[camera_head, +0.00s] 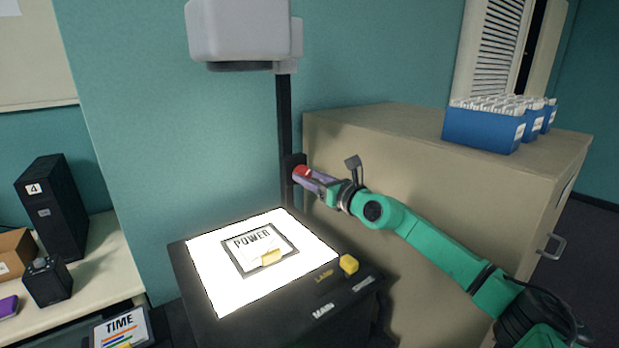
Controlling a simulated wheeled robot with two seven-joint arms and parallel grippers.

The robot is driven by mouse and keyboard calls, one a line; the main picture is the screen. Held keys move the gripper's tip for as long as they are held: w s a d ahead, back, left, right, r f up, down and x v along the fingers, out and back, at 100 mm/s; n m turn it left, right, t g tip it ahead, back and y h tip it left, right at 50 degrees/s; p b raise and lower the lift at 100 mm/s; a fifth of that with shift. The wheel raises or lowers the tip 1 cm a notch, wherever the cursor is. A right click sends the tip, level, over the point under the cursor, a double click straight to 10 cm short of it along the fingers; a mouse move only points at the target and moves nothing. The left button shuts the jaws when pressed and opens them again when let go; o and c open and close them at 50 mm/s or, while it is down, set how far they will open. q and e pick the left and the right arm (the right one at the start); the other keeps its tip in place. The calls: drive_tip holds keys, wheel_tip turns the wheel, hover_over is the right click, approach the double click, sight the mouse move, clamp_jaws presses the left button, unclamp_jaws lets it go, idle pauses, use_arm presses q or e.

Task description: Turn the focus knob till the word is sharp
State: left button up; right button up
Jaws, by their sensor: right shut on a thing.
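An overhead projector with a black base (284,310) stands in front of me, its glass stage (220,283) brightly lit. A framed sheet (238,262) with the word POWER lies on the stage. A dark post (284,120) rises behind the stage to the pale projector head (238,30). The red focus knob (301,172) is on the post's right side. My right gripper (306,177) is shut on the knob, its fingers partly covering it. My left gripper is not in view. No projected word shows in this view.
A yellow lamp switch (348,265) sits at the stage's right front corner. A beige cabinet (420,165) stands close behind my right arm, with blue file boxes (484,130) on top. A side table (95,270) at left holds a black computer tower (58,212).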

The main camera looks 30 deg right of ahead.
drive_tip(key=shift+c, duration=0.4)
drive_tip(key=m+p, duration=0.2)
drive_tip(key=m, duration=0.1)
drive_tip(key=shift+r, duration=0.15)
drive_tip(key=shift+m+p, duration=0.3)
drive_tip(key=shift+m, duration=0.5)
drive_tip(key=shift+f+m, duration=0.2)
drive_tip(key=shift+m, duration=0.4)
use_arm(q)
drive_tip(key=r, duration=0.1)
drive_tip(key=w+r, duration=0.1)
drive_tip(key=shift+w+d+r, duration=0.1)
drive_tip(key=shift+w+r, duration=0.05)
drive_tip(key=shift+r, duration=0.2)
use_arm(e)
drive_tip(key=o, duration=1.2)
drive_tip(key=shift+o, duration=0.8)
drive_tip(key=shift+w+f, duration=0.1)
drive_tip(key=shift+w, duration=0.1)
